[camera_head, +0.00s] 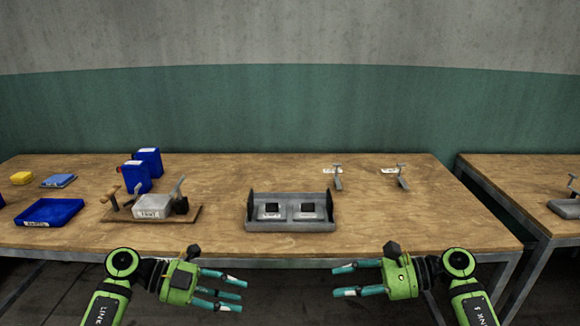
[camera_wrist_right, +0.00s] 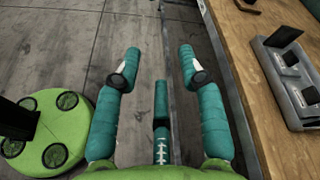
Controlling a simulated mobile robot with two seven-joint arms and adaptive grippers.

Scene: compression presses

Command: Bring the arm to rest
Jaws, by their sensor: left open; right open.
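My left gripper (camera_head: 222,284) is in the head view at the lower left, in front of the table's front edge, with its teal fingers pointing right. It is open and empty. My right gripper (camera_head: 345,281) is at the lower right of the middle, its fingers pointing left towards the left gripper, with a clear gap between them. It is open and empty. In the right wrist view the right gripper's fingers (camera_wrist_right: 157,65) are spread over the bare floor beside the table edge, with nothing between them.
The wooden table (camera_head: 300,175) bears a grey tray (camera_head: 290,226) with two dark-topped blocks, a press on a board (camera_head: 152,206), blue boxes (camera_head: 136,176), a blue bin (camera_head: 48,212) and two small grey devices (camera_head: 338,178). A second table (camera_head: 520,175) stands right. The table's back middle is clear.

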